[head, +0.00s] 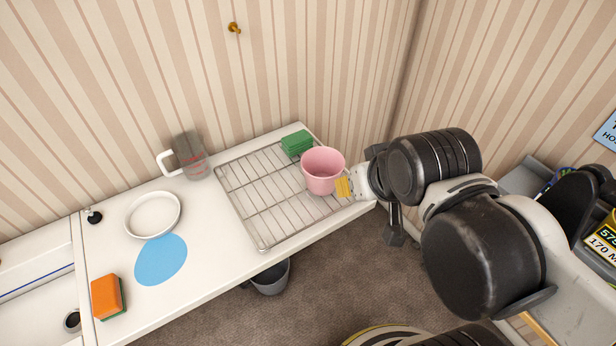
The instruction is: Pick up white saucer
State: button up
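The white saucer (132,222) is a round, shallow white dish with a raised rim. It lies on the white counter at the left, just behind a flat blue disc (160,262). My gripper (345,187) is at the right end of the counter, well to the right of the saucer and apart from it. The gripper is small in view, with a yellow part at its tip beside a pink cup (322,172). I cannot tell whether it touches the cup, or whether its fingers are open or shut.
The pink cup and a green block (297,142) are on a wire rack (262,195). An orange sponge (106,297) lies front left, near a sink. A grey bucket (271,279) is below the counter edge.

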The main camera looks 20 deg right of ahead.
aim_at(153, 214)
jog(key=u, duration=1.3)
